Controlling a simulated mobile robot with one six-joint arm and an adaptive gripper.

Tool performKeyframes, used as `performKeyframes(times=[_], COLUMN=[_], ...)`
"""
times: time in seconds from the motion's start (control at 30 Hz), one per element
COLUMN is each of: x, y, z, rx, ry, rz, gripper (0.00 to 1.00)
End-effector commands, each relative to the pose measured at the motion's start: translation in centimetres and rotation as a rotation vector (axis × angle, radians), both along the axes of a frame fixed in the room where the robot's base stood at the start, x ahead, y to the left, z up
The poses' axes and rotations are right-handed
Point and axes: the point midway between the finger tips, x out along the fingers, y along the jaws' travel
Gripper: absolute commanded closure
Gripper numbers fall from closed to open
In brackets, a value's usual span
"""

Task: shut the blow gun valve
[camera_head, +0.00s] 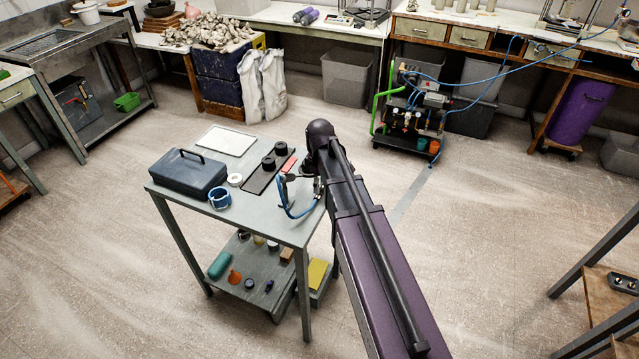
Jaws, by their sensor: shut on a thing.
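My gripper (303,188) is over the right side of a grey-green table, partly hidden by my purple arm. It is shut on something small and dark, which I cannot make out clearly. A bent blue hose (284,203) curves below and beside my gripper, close to the tabletop. I cannot tell whether it belongs to a blow gun. A green-framed trolley (376,107) with blue lines and small fittings (406,118) stands at the back, apart from my gripper. No blow gun valve can be told for sure at this size.
The table (255,223) also bears a blue toolbox (188,174), a white tray (226,141), a blue ring (220,198), a white roll (235,180) and a dark mat (262,182) with black cylinders. Small items lie on its lower shelf. Open floor (480,240) lies to the right.

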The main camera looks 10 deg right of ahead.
Motion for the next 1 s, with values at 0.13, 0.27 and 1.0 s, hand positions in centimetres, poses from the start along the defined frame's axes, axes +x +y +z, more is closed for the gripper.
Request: performKeyframes(times=[0.13,0.27,1.0], x=[0.11,0.13,0.16], y=[-0.08,-0.12,-0.18], z=[-0.01,-0.02,-0.02], rx=[0.002,0.003,0.001], ry=[-0.002,-0.003,-0.004], rz=[-0.01,-0.039,-0.592], gripper=[0.91,0.91,0.91])
